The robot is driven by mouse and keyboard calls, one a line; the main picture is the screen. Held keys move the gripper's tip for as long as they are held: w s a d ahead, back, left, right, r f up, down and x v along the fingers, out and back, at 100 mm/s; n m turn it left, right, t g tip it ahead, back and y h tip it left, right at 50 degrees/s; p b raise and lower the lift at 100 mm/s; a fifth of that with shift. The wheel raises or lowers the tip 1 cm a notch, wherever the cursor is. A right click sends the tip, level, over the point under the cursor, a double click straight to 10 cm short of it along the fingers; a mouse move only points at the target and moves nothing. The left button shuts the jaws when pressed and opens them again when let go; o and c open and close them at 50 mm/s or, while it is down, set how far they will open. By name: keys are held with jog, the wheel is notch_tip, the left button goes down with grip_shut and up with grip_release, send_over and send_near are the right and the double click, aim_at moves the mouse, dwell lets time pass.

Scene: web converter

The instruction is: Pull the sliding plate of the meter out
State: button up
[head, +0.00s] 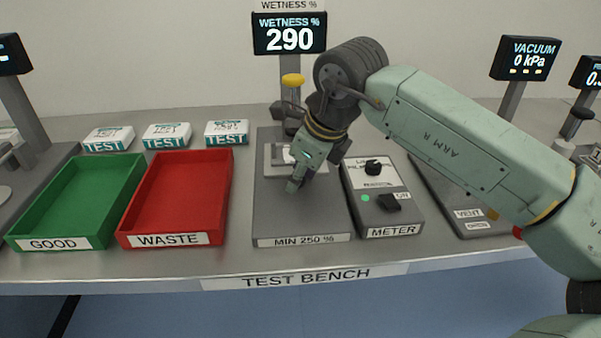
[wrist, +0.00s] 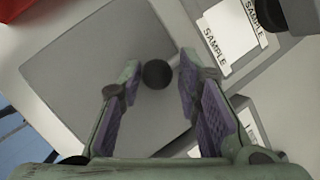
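The meter's grey base (head: 300,225), marked MIN 250 %, lies mid-bench. A light plate (head: 272,169) lies toward its back, partly hidden by my gripper. The wrist view shows white SAMPLE labels (wrist: 229,38) there. A dark round knob (wrist: 157,74) stands over the grey base in the wrist view; its link to the plate is unclear. My gripper (head: 295,186) points down over the base in front of the plate. In the wrist view my gripper (wrist: 160,68) is open, its purple-padded fingers on either side of the knob, with gaps showing.
The meter's switch box (head: 384,205) stands close on the right. A red WASTE tray (head: 222,195) and a green GOOD tray (head: 125,190) lie left. A display (head: 289,35) reads 290. The bench's front edge is clear.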

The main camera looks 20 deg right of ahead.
aim_at(300, 234)
jog(key=shift+a, duration=0.1)
grip_shut()
jog(key=shift+s+a+f, duration=0.1)
jog(key=shift+s+f, duration=0.05)
jog(key=shift+s, duration=0.15)
jog(key=s+a+b, duration=0.1)
jog(key=s, duration=0.2)
jog(key=s+a+b, duration=0.1)
jog(key=s+b, duration=0.1)
jog(key=s, duration=0.2)
jog(key=s+a+b, duration=0.1)
jog(key=s+b, duration=0.1)
jog(key=s, duration=0.1)
jog(key=shift+s, duration=0.35)
jog(key=shift+o, duration=2.3)
grip_release()
jog(key=shift+w, duration=0.1)
jog(key=shift+d+r, duration=0.1)
jog(key=shift+r, duration=0.1)
